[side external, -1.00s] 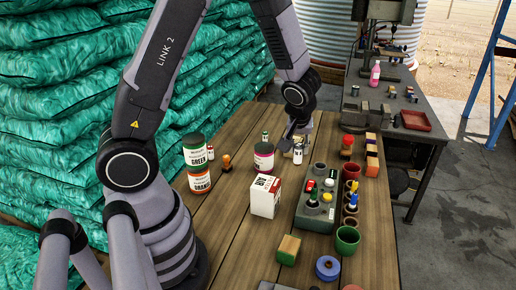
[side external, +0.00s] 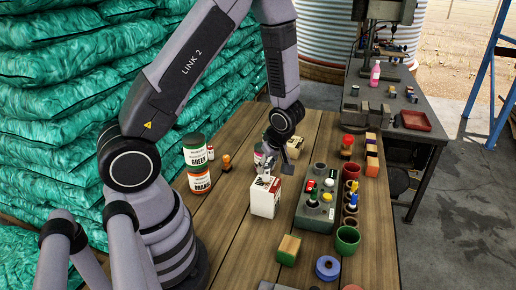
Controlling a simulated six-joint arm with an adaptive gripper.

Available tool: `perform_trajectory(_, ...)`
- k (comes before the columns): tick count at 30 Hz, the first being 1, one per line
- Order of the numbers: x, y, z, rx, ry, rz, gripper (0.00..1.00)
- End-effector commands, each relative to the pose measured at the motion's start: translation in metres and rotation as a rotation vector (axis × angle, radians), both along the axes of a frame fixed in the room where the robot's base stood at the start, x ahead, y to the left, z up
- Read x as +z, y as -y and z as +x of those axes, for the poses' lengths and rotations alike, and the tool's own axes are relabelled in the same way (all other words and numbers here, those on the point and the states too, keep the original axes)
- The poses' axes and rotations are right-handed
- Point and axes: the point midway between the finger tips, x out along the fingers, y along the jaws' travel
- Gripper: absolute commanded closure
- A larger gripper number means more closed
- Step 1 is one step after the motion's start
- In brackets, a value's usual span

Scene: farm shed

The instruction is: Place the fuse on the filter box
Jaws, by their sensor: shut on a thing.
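The filter box (side external: 265,198), a white carton with a dark red side and dark print, stands upright on the wooden table. My gripper (side external: 267,178) points down right over its top. My gripper is shut on a small pale thing, which I take to be the fuse (side external: 267,181). The fuse is very small here and partly hidden by the fingers. I cannot tell whether it touches the box top or hangs just above it.
Stacked GREEN and ORANGE jars (side external: 198,165) and a stamp (side external: 226,162) stand left. A jar (side external: 259,157) is partly hidden behind my gripper. A grey holder (side external: 314,212) with small bottles and several cups (side external: 347,240) stand right. A green-faced block (side external: 288,250) lies in front.

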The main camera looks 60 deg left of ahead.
Motion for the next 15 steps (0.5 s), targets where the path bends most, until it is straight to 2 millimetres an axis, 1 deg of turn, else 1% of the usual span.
perform_trajectory(5,0.0003,0.0,0.0001,0.0,0.0,0.0,1.0)
perform_trajectory(9,-0.0034,-0.0001,-0.0001,-0.001,-0.002,0.001,1.0)
perform_trajectory(10,-0.0029,0.0,0.0,-0.001,0.0,0.0,0.73)
perform_trajectory(15,-0.0027,0.0,0.0001,-0.001,0.0,0.0,0.51)
